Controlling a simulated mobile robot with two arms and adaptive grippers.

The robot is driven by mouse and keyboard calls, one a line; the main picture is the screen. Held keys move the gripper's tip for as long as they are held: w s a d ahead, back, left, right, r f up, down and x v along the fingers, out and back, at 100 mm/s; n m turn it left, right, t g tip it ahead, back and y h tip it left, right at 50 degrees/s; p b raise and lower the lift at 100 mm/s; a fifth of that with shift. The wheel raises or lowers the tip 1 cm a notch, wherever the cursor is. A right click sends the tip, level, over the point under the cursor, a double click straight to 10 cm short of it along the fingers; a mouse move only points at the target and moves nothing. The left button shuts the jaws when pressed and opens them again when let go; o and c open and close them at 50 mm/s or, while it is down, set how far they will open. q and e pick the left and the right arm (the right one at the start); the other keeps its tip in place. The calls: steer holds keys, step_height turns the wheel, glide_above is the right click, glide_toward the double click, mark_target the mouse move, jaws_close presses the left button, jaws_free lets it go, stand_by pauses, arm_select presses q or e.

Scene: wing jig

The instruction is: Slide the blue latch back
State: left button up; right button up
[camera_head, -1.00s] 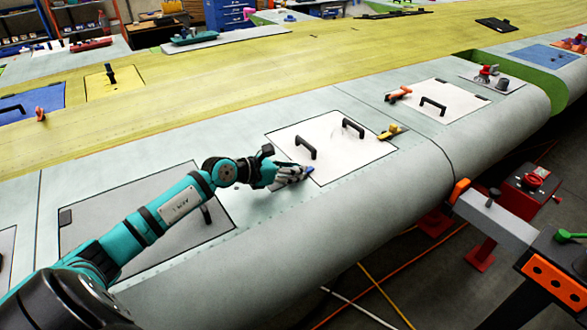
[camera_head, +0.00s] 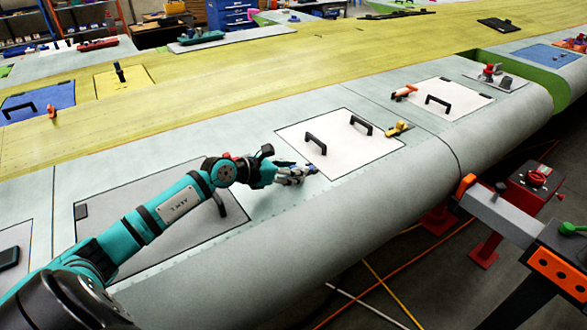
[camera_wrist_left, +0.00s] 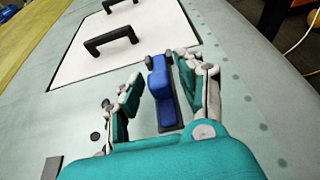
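The blue latch (camera_wrist_left: 161,92) sits on a dark base at the near edge of a white panel (camera_wrist_left: 110,45). In the head view only a small blue part of the latch (camera_head: 312,169) shows past my fingers. My left gripper (camera_wrist_left: 158,72) is open, with one finger on each side of the latch and gaps visible between. The left gripper also shows in the head view (camera_head: 296,175), low over the wing skin at the panel's lower left edge. My right gripper is out of view.
The white panel has two black handles (camera_head: 316,143) and a yellow latch (camera_head: 398,129) at its right edge. A grey panel (camera_head: 130,215) lies under my left arm.

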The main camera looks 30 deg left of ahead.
arm_select(q)
steer(key=shift+o, duration=0.2)
steer(key=shift+w+a, duration=0.1)
steer(key=shift+a, duration=0.05)
steer(key=v, duration=1)
steer(key=shift+f, duration=0.15)
steer(key=shift+v, duration=1.1)
